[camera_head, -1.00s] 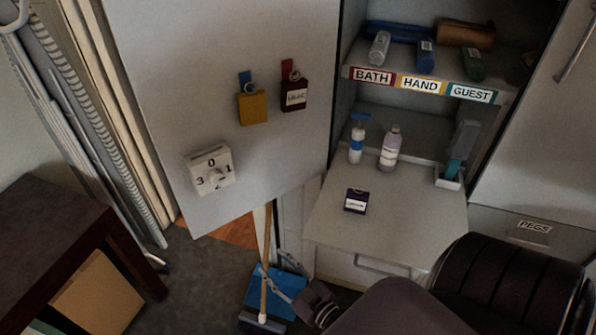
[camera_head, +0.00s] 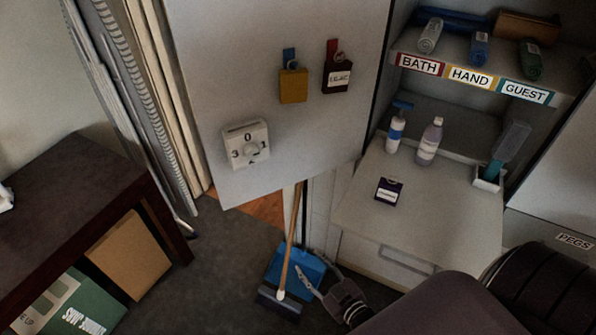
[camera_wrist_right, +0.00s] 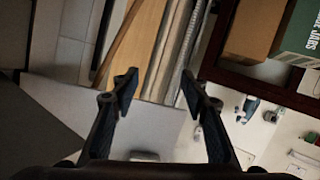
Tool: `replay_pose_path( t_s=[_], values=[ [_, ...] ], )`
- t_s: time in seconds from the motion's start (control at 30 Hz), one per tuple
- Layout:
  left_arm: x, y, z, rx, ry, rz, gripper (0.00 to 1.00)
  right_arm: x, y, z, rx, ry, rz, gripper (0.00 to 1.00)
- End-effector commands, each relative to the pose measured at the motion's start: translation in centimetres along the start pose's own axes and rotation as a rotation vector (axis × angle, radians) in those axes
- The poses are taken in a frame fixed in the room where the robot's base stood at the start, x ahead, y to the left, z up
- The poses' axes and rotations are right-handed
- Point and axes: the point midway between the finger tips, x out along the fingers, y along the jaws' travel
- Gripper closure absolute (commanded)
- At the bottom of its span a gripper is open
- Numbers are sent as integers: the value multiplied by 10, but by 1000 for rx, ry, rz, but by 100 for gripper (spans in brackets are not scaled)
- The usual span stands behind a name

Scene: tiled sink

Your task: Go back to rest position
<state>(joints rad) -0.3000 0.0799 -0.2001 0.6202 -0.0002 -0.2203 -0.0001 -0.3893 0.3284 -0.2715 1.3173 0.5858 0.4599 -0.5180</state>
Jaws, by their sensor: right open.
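My right gripper (camera_head: 308,279) shows low in the head view, with its arm coming in from the lower right. It is in front of the blue dustpan (camera_head: 277,271) in the picture; I cannot tell the gap between them. In the right wrist view my right gripper (camera_wrist_right: 158,88) has its two dark fingers spread wide with nothing between them. My left gripper is in neither view.
An open cabinet door (camera_head: 270,80) hangs left of the shelves. A broom (camera_head: 290,240) stands below it. A dark table (camera_head: 75,215) is at left. Grey floor (camera_head: 215,280) lies between.

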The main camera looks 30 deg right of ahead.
Motion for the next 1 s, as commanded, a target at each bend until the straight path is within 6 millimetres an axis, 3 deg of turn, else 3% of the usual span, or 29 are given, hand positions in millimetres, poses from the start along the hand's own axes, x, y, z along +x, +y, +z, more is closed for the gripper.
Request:
replay_pose_path(
  t_s=[0.17,0.27,0.37,0.47,0.57,0.7,0.83,1.0],
  values=[
    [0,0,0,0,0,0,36,0,0,0,0,-1,0,59],
    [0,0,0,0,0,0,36,-2,-5,14,1,-32,-12,59],
    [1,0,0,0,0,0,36,-8,-19,53,8,-127,-46,59],
    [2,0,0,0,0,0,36,-25,-42,114,24,-285,-95,59],
    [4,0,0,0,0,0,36,-56,-68,180,43,-473,-144,59],
    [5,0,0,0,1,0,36,-116,-102,262,70,-740,-195,59],
    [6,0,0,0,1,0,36,-177,-127,315,85,-958,-224,59],
    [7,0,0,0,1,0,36,-232,-144,348,90,-1137,-238,59]
  ],
)
